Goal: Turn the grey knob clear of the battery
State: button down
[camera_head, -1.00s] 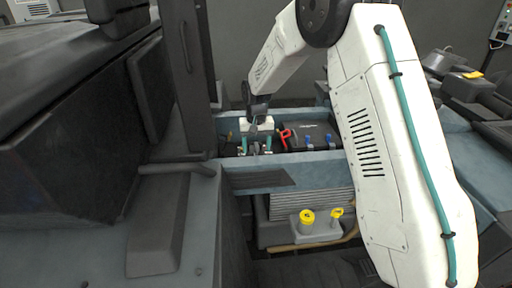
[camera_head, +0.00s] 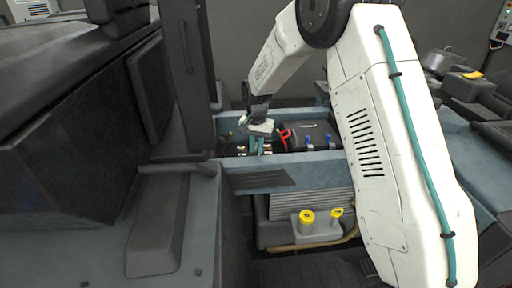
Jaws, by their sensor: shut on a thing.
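My gripper (camera_head: 256,146) points down into the blue-grey bay, at the left of the black battery (camera_head: 309,134). Its white body is tilted and its teal fingers are close together, shut on what seems to be the grey knob. The knob itself is too small and too covered by the fingers to make out clearly. The battery sits in the bay with a red part (camera_head: 285,138) at its left end and two blue parts along its front.
The bay's front wall (camera_head: 270,180) runs in front of the battery. A dark upright post (camera_head: 188,80) stands close to the left. Below are a grey block with two yellow caps (camera_head: 307,217) and a ribbed part. My white arm covers the bay's right side.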

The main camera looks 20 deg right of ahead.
jog(key=shift+m, duration=0.6)
jog(key=m, duration=0.5)
jog(key=shift+m, duration=0.4)
jog(key=m, duration=0.5)
jog(key=shift+m, duration=0.3)
jog(key=shift+m, duration=0.7)
jog(key=c, duration=0.8)
grip_release()
jog(key=shift+c, duration=0.2)
